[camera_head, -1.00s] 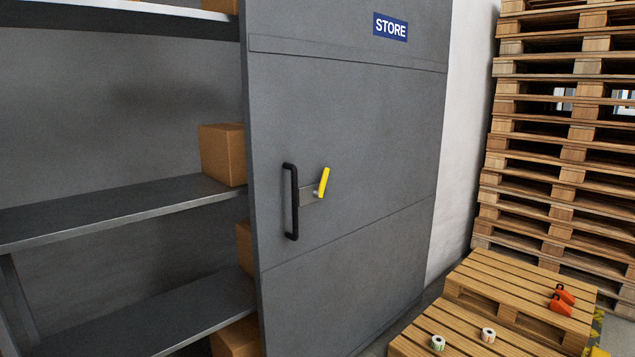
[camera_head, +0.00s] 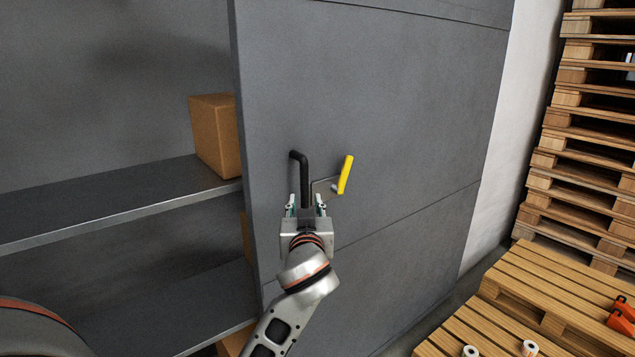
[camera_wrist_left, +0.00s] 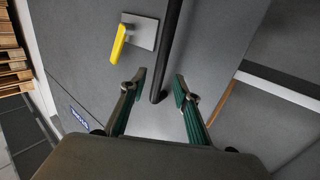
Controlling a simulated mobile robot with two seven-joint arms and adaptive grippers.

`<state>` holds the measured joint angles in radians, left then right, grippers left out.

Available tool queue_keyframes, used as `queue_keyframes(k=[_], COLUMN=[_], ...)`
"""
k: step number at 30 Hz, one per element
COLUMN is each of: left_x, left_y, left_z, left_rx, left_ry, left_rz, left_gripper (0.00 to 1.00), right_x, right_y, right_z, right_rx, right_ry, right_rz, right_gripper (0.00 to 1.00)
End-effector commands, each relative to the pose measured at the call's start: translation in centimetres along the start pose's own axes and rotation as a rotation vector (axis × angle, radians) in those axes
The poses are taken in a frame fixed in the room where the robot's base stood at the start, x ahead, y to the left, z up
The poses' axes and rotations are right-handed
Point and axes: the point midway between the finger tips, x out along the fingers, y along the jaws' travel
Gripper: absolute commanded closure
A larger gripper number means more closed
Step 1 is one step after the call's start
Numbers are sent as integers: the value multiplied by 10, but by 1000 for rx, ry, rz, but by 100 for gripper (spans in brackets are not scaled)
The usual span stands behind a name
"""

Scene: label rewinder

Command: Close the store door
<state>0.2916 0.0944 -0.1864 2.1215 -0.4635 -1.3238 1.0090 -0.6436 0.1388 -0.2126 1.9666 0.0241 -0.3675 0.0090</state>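The grey store door (camera_head: 400,110) stands open, with shelves showing to its left. It carries a black vertical bar handle (camera_head: 301,168) and, just right of that, a yellow lever (camera_head: 346,174) on a metal plate. My left gripper (camera_head: 305,203) is at the lower part of the handle and hides its lower end. In the left wrist view its green-padded fingers (camera_wrist_left: 160,88) are open, one on each side of the black handle (camera_wrist_left: 172,45), with gaps visible. The yellow lever (camera_wrist_left: 119,43) is beside the fingers there, apart from them. My right gripper is out of view.
Grey shelves (camera_head: 110,212) with a cardboard box (camera_head: 215,135) fill the opening at left. A tall pallet stack (camera_head: 590,140) and low pallets (camera_head: 540,285) with small rolls and orange items stand at right. A white wall (camera_head: 510,130) lies behind the door.

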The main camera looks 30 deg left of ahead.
Motion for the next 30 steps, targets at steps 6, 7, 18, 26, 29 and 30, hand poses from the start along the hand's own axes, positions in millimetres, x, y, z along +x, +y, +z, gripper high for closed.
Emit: queue_keyframes(k=[6,7,18,26,29,30], left_x=[21,25,73,78,78,78], left_y=[-1,-2,0,0,0,-1], left_z=[-3,-4,-2,-1,-1,-1], left_rx=[1,1,0,-1,-1,-1], left_ry=[4,4,2,1,1,1], left_rz=[-5,-5,-2,-2,-2,-2], left_gripper=[69,69,69,69,69,79], right_x=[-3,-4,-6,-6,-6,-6], right_y=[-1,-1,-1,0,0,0], right_z=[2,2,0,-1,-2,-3], right_rx=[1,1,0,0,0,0], right_ry=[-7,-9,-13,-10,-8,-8], right_rz=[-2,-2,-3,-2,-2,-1], right_gripper=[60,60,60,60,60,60])
